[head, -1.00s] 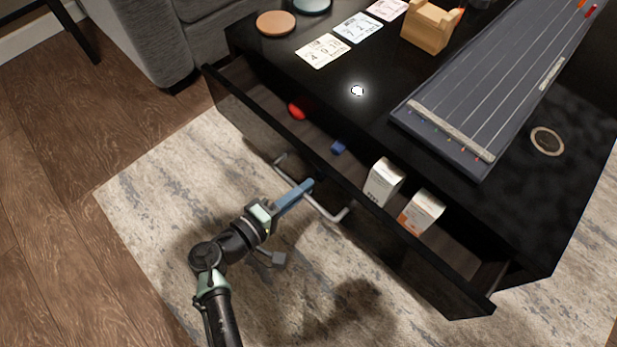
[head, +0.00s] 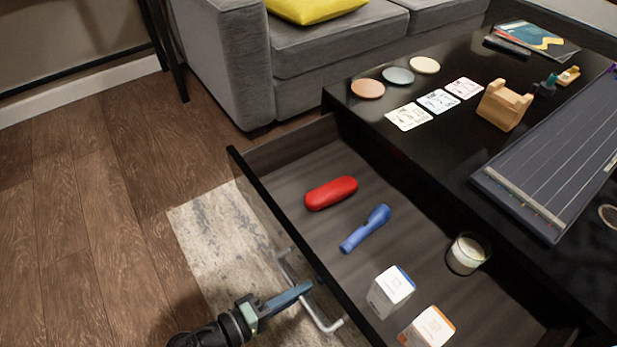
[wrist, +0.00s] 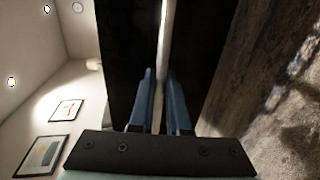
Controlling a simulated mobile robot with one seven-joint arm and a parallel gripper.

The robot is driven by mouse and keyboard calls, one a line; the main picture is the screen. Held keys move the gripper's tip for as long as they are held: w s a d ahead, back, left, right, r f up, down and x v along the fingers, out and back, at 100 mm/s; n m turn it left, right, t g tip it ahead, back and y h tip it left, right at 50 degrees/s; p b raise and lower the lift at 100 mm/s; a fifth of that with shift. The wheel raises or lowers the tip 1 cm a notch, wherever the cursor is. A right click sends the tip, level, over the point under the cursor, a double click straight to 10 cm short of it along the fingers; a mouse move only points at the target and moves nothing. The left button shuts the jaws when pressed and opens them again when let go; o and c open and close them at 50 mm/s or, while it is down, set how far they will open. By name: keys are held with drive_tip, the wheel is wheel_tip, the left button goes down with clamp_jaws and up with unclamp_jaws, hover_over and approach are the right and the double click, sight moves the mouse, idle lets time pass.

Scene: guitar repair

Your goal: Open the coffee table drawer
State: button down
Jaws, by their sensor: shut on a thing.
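The coffee table (head: 440,150) is black, and its drawer (head: 290,165) stands pulled well out toward me. A silver bar handle (head: 318,312) is on the drawer's front. My gripper (head: 306,287) is at the handle in the head view, with its blue fingers around the bar. In the wrist view the two fingers of my gripper (wrist: 160,95) lie on either side of the handle bar (wrist: 164,50), shut on it. The part of the handle between the fingers is partly hidden.
Inside the drawer lie a red case (head: 331,193), a blue flashlight-like object (head: 366,229), a candle jar (head: 467,253) and two small boxes (head: 391,291), (head: 430,327). A grey sofa (head: 330,45) stands behind. Wood floor (head: 90,220) is clear at the left.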

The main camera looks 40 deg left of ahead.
drive_tip(key=shift+s+a, duration=0.15)
drive_tip(key=shift+s, duration=0.2)
drive_tip(key=c, duration=0.9)
unclamp_jaws()
drive_tip(key=p+v, duration=0.3)
drive_tip(key=v, duration=1)
drive_tip(key=shift+p, duration=0.4)
